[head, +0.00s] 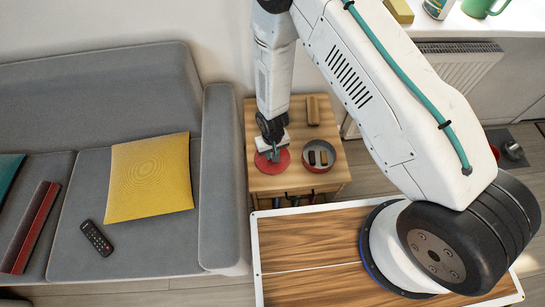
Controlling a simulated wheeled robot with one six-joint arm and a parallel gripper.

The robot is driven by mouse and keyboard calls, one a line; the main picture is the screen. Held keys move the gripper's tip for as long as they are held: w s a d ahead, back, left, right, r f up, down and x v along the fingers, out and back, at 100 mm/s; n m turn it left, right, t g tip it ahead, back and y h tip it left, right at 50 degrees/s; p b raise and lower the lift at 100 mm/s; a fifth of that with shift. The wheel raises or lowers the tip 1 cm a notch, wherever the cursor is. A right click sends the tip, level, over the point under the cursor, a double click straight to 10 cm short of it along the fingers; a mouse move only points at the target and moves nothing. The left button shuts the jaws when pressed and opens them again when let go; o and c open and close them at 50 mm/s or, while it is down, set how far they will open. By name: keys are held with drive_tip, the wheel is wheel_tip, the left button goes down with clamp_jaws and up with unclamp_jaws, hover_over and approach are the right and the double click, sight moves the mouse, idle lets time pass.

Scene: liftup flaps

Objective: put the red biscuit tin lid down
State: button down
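The red biscuit tin lid (282,164) is a flat red disc at the left of the small wooden table, beside the open tin. My gripper (273,154) points down over the middle of the lid, and its fingertips reach to the lid's top. The gripper hides part of the lid, and whether the fingers are closed on it is too small to tell. I cannot tell if the lid rests on the tabletop or hangs just above it. The round tin (333,164) stands open to the right, with dark and brown pieces inside.
The wooden side table (262,186) has a brown block (313,109) at its back. A grey sofa (150,240) with a yellow cushion (149,177) and a remote (95,238) stands to the left. Some bare tabletop shows in front of the tin.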

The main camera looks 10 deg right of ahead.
drive_tip(key=shift+f, duration=1.75)
drive_tip(key=shift+f, duration=0.2)
drive_tip(key=c, duration=1.3)
unclamp_jaws()
wheel_tip(320, 180, up, 12)
drive_tip(key=shift+r, duration=0.25)
